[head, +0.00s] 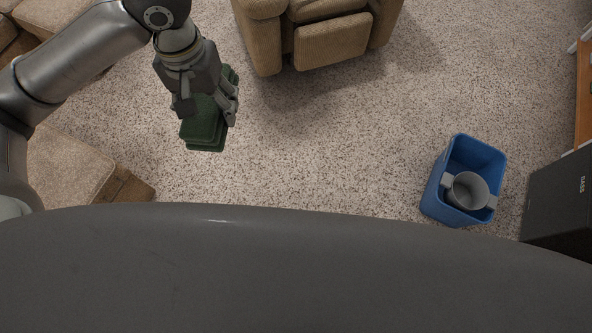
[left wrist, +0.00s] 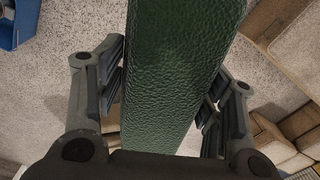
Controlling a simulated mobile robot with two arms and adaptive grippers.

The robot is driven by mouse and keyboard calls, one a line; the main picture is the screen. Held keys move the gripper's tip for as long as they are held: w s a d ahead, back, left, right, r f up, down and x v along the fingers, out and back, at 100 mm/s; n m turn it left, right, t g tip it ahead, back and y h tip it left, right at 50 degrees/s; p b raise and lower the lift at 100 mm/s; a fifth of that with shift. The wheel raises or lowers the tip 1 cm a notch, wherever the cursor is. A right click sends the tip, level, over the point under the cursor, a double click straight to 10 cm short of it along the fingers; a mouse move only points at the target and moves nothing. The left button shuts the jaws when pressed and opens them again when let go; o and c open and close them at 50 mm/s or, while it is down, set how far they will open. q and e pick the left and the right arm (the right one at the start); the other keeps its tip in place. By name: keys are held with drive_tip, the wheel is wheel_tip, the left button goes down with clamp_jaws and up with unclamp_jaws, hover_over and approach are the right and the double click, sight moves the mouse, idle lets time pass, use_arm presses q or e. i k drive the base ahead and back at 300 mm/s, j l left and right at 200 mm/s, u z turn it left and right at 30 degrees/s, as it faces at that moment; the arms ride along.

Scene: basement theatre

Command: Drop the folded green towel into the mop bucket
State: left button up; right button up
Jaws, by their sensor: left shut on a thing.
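The folded green towel (head: 205,125) is held by my left gripper (head: 207,104) at the upper left of the head view, above the carpet. In the left wrist view the towel (left wrist: 180,70) fills the space between the two fingers of my left gripper (left wrist: 165,95), which is shut on it. The blue mop bucket (head: 435,195) stands on the carpet at the right of the head view, well apart from the towel. A grey round insert with side lugs (head: 468,191) sits inside it. The bucket's edge also shows at the top left of the left wrist view (left wrist: 12,30). My right gripper is not in view.
A tan armchair (head: 330,35) stands at the top middle. A beige sofa piece (head: 70,170) is at the left. A black speaker (head: 562,205) stands right of the bucket, near wooden furniture (head: 584,95). The carpet (head: 330,140) between towel and bucket is clear.

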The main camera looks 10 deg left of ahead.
sight(453, 173)
drive_tip(key=z, duration=1.95)
drive_tip(key=i+j+z, duration=0.5)
drive_tip(key=z, duration=0.2)
drive_tip(key=i+j+z, duration=0.15)
drive_tip(key=j+z, duration=0.15)
drive_tip(key=j, duration=0.2)
